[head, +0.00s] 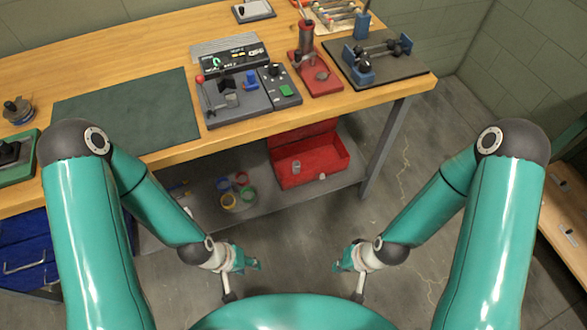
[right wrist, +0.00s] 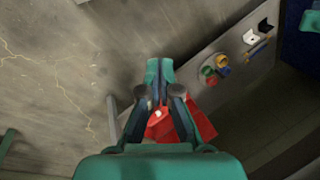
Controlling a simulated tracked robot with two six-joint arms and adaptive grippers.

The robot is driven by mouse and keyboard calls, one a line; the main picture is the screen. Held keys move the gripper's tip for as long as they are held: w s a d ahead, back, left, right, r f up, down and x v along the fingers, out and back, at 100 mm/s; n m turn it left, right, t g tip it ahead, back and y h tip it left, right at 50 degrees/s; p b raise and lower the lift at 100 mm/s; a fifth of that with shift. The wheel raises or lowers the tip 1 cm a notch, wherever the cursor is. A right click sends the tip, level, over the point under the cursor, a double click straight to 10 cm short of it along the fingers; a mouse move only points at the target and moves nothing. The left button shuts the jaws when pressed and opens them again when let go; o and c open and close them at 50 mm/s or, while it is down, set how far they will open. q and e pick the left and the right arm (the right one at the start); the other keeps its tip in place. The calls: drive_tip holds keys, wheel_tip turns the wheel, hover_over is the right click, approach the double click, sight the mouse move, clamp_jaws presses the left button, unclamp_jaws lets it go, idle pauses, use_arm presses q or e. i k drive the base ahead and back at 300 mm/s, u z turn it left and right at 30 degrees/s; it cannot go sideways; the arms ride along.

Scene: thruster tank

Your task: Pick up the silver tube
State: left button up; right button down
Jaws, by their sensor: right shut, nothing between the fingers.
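A small silvery cylinder (head: 295,168), which looks like the silver tube, stands in the open red toolbox (head: 318,166) on the lower shelf. A small pale piece (right wrist: 158,113) shows in the red box in the right wrist view, partly framed by my fingers; I cannot tell if it is the same tube. My left gripper (head: 248,264) hangs in front of the bench, well apart from the box; its opening is too small to judge. My right gripper (head: 340,265) is shut and empty, in front of and below the box in the head view.
The wooden workbench (head: 150,55) carries a dark mat (head: 125,115), a control panel (head: 232,55), a red press (head: 308,60) and a black fixture plate (head: 375,65). Coloured rings (head: 235,190) lie on the lower shelf (head: 265,205). A bench leg (head: 385,145) stands right of the box. The floor ahead is clear.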

sight(296, 164)
drive_tip(key=z, duration=0.3)
drive_tip(key=k, duration=1.15)
drive_tip(key=u, duration=0.9)
drive_tip(key=i, duration=1.55)
drive_tip(key=z, duration=0.05)
